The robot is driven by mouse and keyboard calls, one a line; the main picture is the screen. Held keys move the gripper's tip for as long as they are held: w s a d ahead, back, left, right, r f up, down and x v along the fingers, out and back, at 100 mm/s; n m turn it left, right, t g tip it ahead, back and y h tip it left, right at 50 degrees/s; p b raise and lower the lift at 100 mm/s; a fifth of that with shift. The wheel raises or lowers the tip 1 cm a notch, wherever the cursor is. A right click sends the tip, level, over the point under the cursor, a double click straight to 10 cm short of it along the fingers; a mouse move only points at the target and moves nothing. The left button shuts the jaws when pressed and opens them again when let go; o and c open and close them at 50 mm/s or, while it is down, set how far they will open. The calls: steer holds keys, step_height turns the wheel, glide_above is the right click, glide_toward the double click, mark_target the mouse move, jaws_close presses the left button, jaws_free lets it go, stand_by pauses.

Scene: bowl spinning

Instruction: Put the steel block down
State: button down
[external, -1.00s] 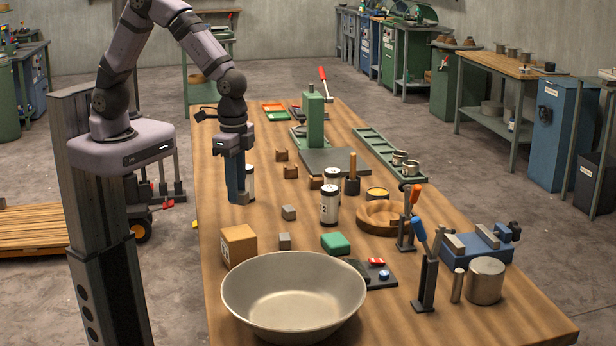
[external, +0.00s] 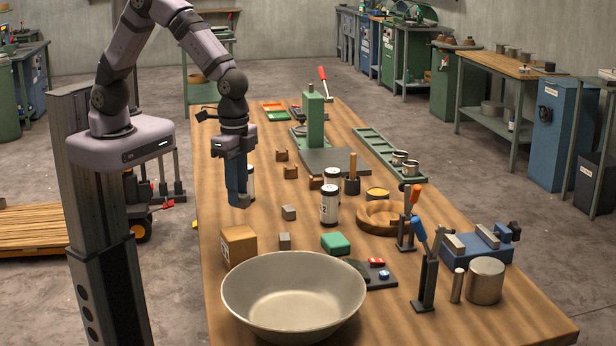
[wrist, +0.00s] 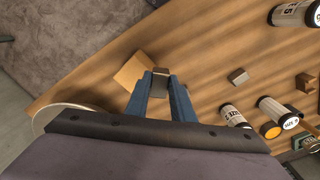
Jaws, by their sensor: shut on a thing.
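My gripper (external: 239,201) points down over the left part of the bench, its blue fingers close above the wood. In the wrist view my gripper (wrist: 159,88) is shut on a steel block (wrist: 159,82), a small grey block between the fingertips. The fingers hide most of this block in the external view, and I cannot tell whether it touches the bench. Two similar grey blocks stand on the bench: one just right of my gripper (external: 288,212), one nearer the bowl (external: 284,241).
A cardboard box (external: 239,246) and a large metal bowl (external: 293,290) stand in front of my gripper. Labelled canisters (external: 329,205) stand to its right, and one is partly hidden behind the fingers. Small wooden blocks (external: 290,172) lie further back. Bare wood surrounds the fingers.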

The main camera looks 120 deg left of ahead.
steer(key=w+a+f+n+b, duration=0.2)
steer(key=a+b, duration=0.1)
steer(key=a, duration=0.9)
steer(key=s+a+n+b, duration=0.2)
steer(key=s+a+b, duration=0.15)
steer(key=a, duration=0.55)
steer(key=s+a+n+b, duration=0.2)
steer(key=s+a, duration=0.3)
steer(key=a, duration=0.5)
steer(key=s+a+n+b, duration=0.2)
steer(key=s+a, duration=0.3)
steer(key=a, duration=0.4)
steer(key=shift+w+a+f+p, duration=0.1)
steer(key=shift+f+p, duration=0.5)
steer(key=shift+f, duration=2)
steer(key=shift+w+a+f+p, duration=0.1)
steer(key=shift+f+p, duration=0.5)
steer(key=shift+f, duration=1.95)
steer(key=shift+f, duration=0.2)
steer(key=c, duration=1.5)
jaws_free()
steer(key=shift+d, duration=0.1)
steer(key=shift+c, duration=0.2)
steer(key=shift+r, duration=0.1)
step_height(320, 180, up, 12)
steer(key=b, duration=0.2)
